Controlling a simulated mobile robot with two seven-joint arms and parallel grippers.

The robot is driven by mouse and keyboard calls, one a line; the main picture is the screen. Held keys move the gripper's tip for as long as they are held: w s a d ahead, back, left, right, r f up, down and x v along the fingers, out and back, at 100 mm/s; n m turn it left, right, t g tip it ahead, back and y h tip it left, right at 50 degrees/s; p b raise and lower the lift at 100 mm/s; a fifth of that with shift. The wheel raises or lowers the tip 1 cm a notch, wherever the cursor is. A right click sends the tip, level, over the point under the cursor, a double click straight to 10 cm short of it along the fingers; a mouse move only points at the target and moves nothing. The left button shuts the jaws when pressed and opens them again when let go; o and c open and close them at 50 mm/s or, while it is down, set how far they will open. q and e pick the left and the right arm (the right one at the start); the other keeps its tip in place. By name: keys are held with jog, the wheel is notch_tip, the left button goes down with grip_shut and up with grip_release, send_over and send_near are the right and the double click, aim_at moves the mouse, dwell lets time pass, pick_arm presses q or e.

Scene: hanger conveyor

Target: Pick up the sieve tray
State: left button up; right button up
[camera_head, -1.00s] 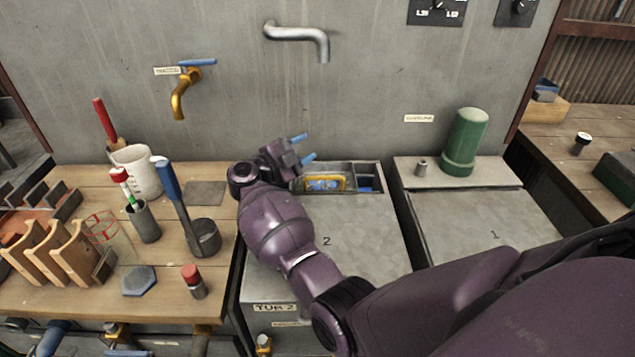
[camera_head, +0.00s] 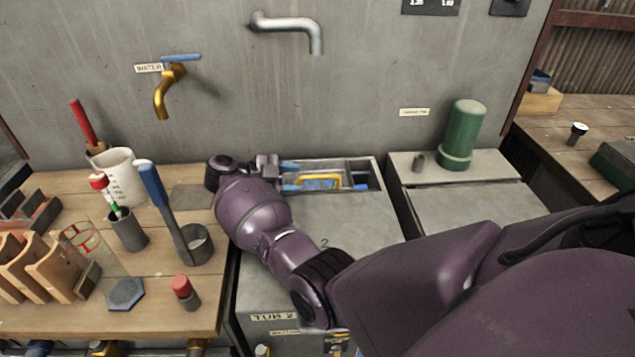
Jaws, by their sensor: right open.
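A yellow-framed piece with blue in it (camera_head: 321,182), which looks like the sieve tray or its handle, sits in the open slot at the back of tub 2 (camera_head: 345,240). Most of it is hidden down in the slot. My right gripper (camera_head: 291,178) is open and empty at the left end of the slot. Its two blue fingertips point right, toward the yellow piece, and appear just left of it. I cannot tell whether they touch it. My left gripper is not in view.
A grey wall with a silver spout (camera_head: 290,22) and a brass water tap (camera_head: 166,92) rises behind. The wooden bench (camera_head: 180,300) at left holds a white beaker (camera_head: 120,178), a blue-handled ladle (camera_head: 168,205) and racks.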

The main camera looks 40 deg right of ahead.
aim_at(312, 176)
jog(key=x, duration=0.4)
jog(key=shift+w+d+r, duration=0.15)
jog(key=shift+d+r, duration=0.1)
jog(key=shift+d, duration=0.3)
jog(key=shift+d+f, duration=0.2)
jog(key=shift+d, duration=0.15)
grip_shut()
